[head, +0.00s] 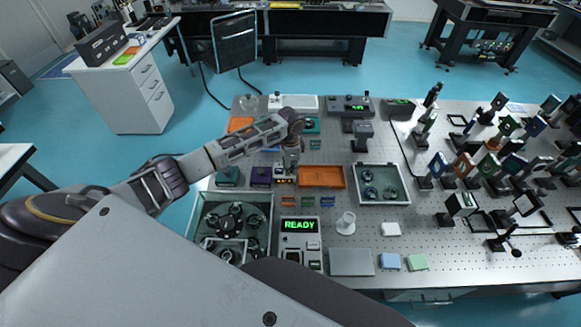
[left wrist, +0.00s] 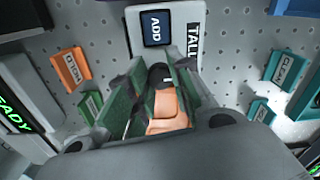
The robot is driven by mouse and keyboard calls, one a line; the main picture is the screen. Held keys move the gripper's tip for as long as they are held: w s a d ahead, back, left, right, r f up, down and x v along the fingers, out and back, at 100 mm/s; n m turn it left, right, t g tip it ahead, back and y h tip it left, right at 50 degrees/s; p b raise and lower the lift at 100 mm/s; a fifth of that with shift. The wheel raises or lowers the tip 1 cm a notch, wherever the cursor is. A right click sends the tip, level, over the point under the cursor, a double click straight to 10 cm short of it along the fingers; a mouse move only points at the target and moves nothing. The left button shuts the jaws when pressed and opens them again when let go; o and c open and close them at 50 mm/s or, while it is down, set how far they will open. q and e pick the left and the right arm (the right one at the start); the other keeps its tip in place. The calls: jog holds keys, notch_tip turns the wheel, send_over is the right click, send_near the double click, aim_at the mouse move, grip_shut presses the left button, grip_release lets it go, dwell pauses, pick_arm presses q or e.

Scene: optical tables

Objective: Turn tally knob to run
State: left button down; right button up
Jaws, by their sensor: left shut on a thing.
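The tally unit (left wrist: 178,11) is a pale box at the top of the left wrist view. Its dark blue screen (left wrist: 157,28) reads ADD, and a partly covered TALLY label (left wrist: 193,45) is beside the screen. My left gripper (head: 291,166) points down at the bench in the head view. In the left wrist view its green-sided fingers (left wrist: 158,88) are closed around a dark knob (left wrist: 158,72) at the near end of the unit. The fingers hide most of the knob, so its pointer direction cannot be read. My right gripper is not in view.
A unit with a green READY display (head: 300,225) stands in front of the gripper. An orange tray (head: 321,187) and a grey bin (head: 271,235) of dark parts are close by. Optical mounts crowd the bench's right side. Small labelled blocks lie around the tally unit.

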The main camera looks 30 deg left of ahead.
pick_arm(q)
jog(key=c, duration=1.2)
grip_release()
jog(key=shift+c, duration=0.2)
jog(key=shift+r, duration=0.1)
notch_tip(320, 180, up, 12)
jog(key=shift+s, duration=0.1)
